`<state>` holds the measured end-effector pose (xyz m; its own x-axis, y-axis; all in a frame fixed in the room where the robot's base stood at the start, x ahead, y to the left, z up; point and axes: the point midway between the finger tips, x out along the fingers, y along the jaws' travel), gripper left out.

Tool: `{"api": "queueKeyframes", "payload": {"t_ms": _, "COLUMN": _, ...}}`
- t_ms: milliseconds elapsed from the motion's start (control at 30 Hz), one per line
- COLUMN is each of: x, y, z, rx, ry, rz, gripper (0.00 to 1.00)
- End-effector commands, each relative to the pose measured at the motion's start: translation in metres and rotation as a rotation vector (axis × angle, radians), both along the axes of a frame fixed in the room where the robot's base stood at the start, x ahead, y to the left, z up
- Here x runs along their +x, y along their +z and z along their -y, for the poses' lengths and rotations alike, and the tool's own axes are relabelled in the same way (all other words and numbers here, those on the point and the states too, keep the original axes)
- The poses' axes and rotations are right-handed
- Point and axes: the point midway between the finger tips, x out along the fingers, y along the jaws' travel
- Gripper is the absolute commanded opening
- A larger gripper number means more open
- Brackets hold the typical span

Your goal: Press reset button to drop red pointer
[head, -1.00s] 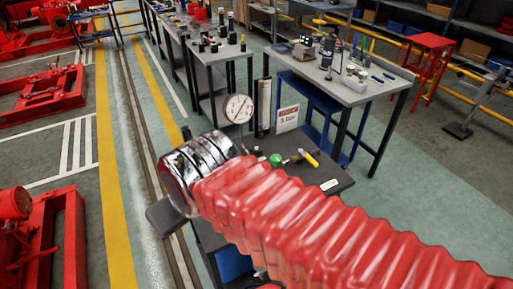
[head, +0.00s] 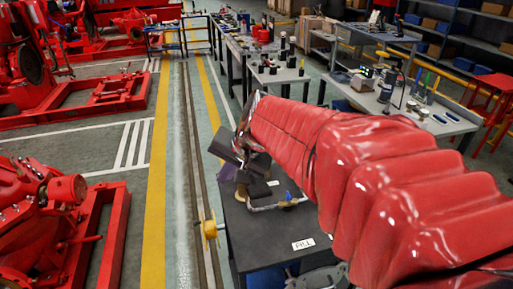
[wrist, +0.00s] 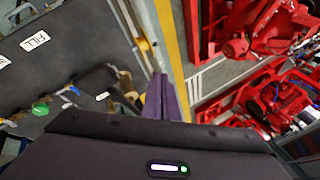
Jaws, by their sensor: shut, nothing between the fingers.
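The white dial gauge, its red pointer and the reset button cannot be made out in either current view. My red-sleeved arm covers much of the dark bench (head: 250,235) in the head view. My gripper (head: 243,165) is over the far end of that bench, its tips unclear there. In the wrist view its purple fingers (wrist: 165,92) are together and empty, above the bench's edge. A green knob (wrist: 40,107) lies to their left on the bench, which also shows in the wrist view (wrist: 75,45).
A yellow wheel (head: 210,229) sticks out from the bench's left edge. A FILL label (wrist: 36,41) lies on its top. Red pump frames (head: 65,230) stand left, beyond a clear floor strip with a yellow line (head: 160,130). Cluttered grey tables (head: 400,105) stand behind.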

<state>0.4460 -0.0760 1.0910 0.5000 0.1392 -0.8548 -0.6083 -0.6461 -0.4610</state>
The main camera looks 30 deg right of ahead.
Motion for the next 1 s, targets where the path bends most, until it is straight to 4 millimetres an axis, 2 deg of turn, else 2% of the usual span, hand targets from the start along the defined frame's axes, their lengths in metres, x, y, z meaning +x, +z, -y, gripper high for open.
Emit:
{"api": "queueKeyframes", "payload": {"t_ms": 200, "x": 0.042, "y": -0.011, "z": 0.051, "rx": 0.152, "ry": -0.23, "rz": 0.004, "gripper": 0.0}}
{"api": "queueKeyframes", "payload": {"t_ms": 367, "x": 0.069, "y": -0.022, "z": 0.095, "rx": 0.261, "ry": -0.399, "rz": 0.015, "gripper": 0.0}}
{"api": "queueKeyframes", "payload": {"t_ms": 500, "x": 0.088, "y": -0.035, "z": 0.138, "rx": 0.355, "ry": -0.55, "rz": 0.028, "gripper": 0.0}}
{"api": "queueKeyframes", "payload": {"t_ms": 733, "x": 0.108, "y": -0.063, "z": 0.216, "rx": 0.51, "ry": -0.804, "rz": 0.059, "gripper": 0.0}}
{"api": "queueKeyframes", "payload": {"t_ms": 1000, "x": 0.112, "y": -0.106, "z": 0.317, "rx": 0.691, "ry": -1.104, "rz": 0.106, "gripper": 0.0}}
